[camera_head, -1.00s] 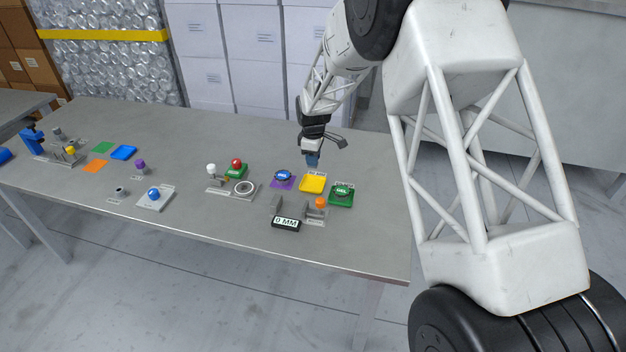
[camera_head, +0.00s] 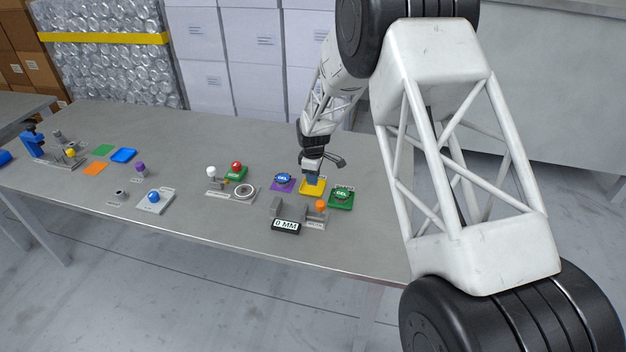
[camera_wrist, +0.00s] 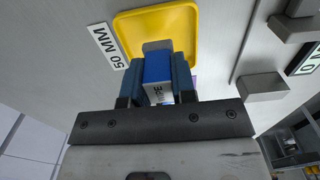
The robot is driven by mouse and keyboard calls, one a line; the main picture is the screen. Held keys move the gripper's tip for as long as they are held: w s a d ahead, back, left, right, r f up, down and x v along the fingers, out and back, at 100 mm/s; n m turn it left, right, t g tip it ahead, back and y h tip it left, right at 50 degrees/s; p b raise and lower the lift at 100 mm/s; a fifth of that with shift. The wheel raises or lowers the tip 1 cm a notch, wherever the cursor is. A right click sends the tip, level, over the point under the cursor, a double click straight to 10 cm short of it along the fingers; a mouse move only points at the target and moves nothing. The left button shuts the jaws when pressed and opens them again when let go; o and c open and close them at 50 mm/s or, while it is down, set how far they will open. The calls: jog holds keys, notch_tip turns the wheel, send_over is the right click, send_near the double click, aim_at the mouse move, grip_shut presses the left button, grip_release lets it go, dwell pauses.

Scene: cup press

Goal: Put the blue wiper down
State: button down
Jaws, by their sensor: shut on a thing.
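The blue wiper (camera_wrist: 158,68) is a blue block with white lettering in the wrist view. My gripper (camera_wrist: 158,85) is shut on it, one finger on each side. In the head view my gripper (camera_head: 312,172) holds the wiper (camera_head: 312,179) at the yellow tray (camera_head: 318,190). The tray also shows in the wrist view (camera_wrist: 183,28), with a "50 MM" label at its left side. The wiper's far end overlaps the tray in both views. I cannot tell whether it touches the tray.
A "0 MM" gauge (camera_head: 286,226) and an orange knob (camera_head: 320,206) stand in front. The table behind is clear.

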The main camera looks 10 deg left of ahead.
jog(key=shift+f, duration=0.9)
jog(key=shift+f, duration=0.2)
jog(key=c, duration=0.9)
grip_release()
jog(key=shift+c, duration=0.2)
jog(key=shift+r, duration=0.1)
notch_tip(320, 180, up, 12)
jog(key=shift+r, duration=0.1)
